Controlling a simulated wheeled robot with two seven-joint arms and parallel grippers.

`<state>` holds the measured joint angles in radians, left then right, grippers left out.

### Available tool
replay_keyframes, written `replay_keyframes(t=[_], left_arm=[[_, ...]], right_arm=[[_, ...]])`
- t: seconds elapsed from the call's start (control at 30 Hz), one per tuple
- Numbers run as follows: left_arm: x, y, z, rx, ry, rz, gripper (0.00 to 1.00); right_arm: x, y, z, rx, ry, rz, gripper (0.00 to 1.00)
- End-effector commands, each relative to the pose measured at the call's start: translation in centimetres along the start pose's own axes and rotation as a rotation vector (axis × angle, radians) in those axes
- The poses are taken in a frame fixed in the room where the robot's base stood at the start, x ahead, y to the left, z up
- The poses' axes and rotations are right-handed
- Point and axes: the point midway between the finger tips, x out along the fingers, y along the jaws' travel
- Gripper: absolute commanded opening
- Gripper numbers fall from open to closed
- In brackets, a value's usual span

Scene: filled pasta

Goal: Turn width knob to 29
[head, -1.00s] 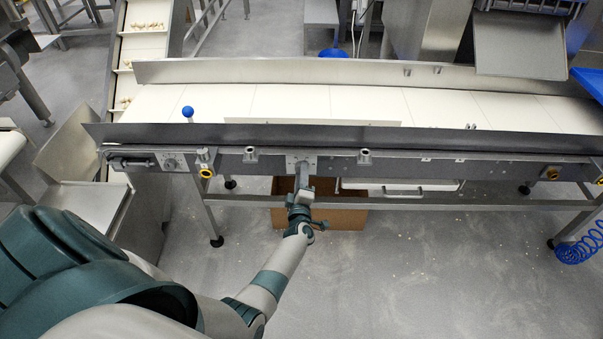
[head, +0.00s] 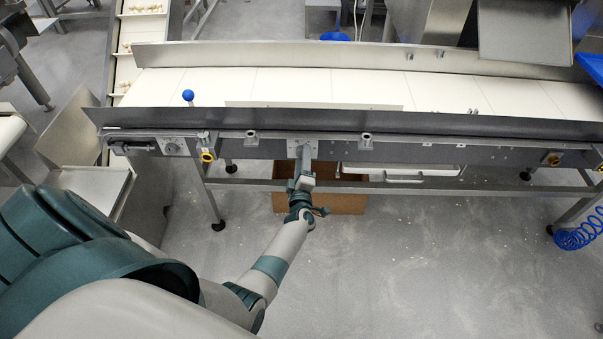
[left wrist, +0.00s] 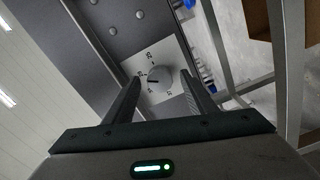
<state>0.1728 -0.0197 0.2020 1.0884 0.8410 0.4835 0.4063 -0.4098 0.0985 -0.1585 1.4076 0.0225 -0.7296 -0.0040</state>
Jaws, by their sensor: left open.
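The width knob (left wrist: 158,80) is a round grey knob on a pale square plate with numbers around it in the left wrist view. A dark pointer mark on it points toward the left of that picture; the numbers are too small to read surely. My left gripper (left wrist: 159,83) is open, with one finger on each side of the knob; I cannot tell whether either touches it. In the head view the plate (head: 294,146) sits on the conveyor's front rail, and my left gripper (head: 303,152) reaches up to it, hiding the knob. My right gripper is not in view.
The conveyor (head: 300,85) with its white belt runs across behind the rail. A cardboard box (head: 345,202) stands on the floor below. The floor in front is clear.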

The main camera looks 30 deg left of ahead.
Motion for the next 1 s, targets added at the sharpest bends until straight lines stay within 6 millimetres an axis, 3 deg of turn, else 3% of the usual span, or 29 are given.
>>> replay_keyframes(t=[0.27,0.8,1.0], left_arm=[[-3.8,0.2,-0.1,0.001,-0.002,-0.003,0.51],[-14.2,0.1,0.0,0.001,-0.002,-0.003,0.51],[-16.2,0.0,0.1,0.0,-0.002,-0.002,0.51]], right_arm=[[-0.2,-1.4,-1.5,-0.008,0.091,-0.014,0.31],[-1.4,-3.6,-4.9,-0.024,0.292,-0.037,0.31],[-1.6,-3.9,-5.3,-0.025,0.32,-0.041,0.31]])
